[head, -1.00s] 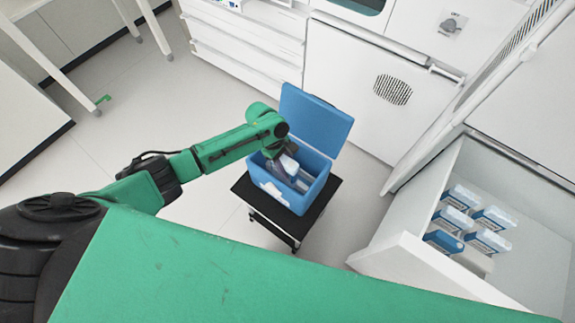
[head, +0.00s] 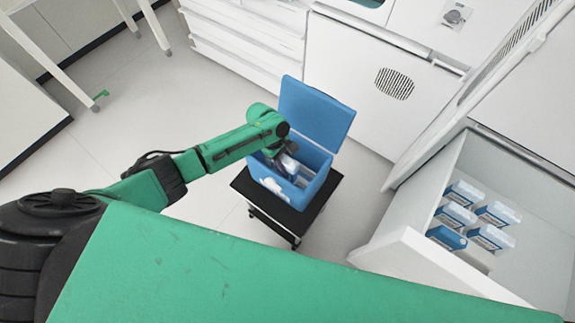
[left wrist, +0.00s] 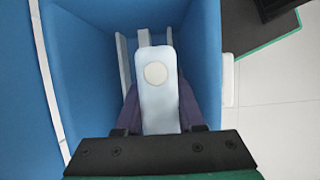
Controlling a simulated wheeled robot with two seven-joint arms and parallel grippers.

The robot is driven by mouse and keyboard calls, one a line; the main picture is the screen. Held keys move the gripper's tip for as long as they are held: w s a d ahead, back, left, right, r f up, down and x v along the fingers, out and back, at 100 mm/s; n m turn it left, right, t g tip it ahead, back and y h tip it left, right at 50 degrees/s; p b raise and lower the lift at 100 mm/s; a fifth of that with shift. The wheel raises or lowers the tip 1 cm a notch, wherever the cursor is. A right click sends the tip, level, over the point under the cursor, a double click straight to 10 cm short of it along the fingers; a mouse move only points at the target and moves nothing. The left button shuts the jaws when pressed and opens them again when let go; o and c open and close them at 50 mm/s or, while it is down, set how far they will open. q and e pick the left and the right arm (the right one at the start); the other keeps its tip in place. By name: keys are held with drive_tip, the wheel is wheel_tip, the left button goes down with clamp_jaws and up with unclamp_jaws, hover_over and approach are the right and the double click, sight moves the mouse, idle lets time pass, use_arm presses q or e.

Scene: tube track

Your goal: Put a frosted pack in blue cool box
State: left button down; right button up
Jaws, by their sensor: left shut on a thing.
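The blue cool box (head: 270,187) stands with its lid (head: 316,117) open. My left gripper (head: 282,163) reaches down into it and is shut on a pale frosted pack. In the left wrist view the pack (left wrist: 158,98) stands between the two fingers of my gripper (left wrist: 158,118), with a round mark near its top. The blue box walls (left wrist: 75,75) surround it, and pale upright pieces (left wrist: 122,62) show beside and behind it. Whether the pack touches the box floor is hidden. My right gripper is not in view.
The box is on a small black cart (head: 312,208). An open white drawer or freezer (head: 400,245) at the right holds several blue-and-white packs (head: 463,194). White cabinets (head: 375,80) stand behind, and clear floor (head: 120,120) lies to the left.

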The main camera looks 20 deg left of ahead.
use_arm(q)
drive_tip(key=shift+f+b, duration=0.95)
drive_tip(key=shift+f, duration=0.4)
drive_tip(key=shift+f, duration=0.4)
drive_tip(key=shift+c, duration=2.2)
unclamp_jaws()
drive_tip(key=shift+r, duration=0.1)
drive_tip(key=p+v, duration=0.2)
drive_tip(key=v, duration=1.2)
drive_tip(key=shift+a+r, duration=0.1)
drive_tip(key=shift+r, duration=0.05)
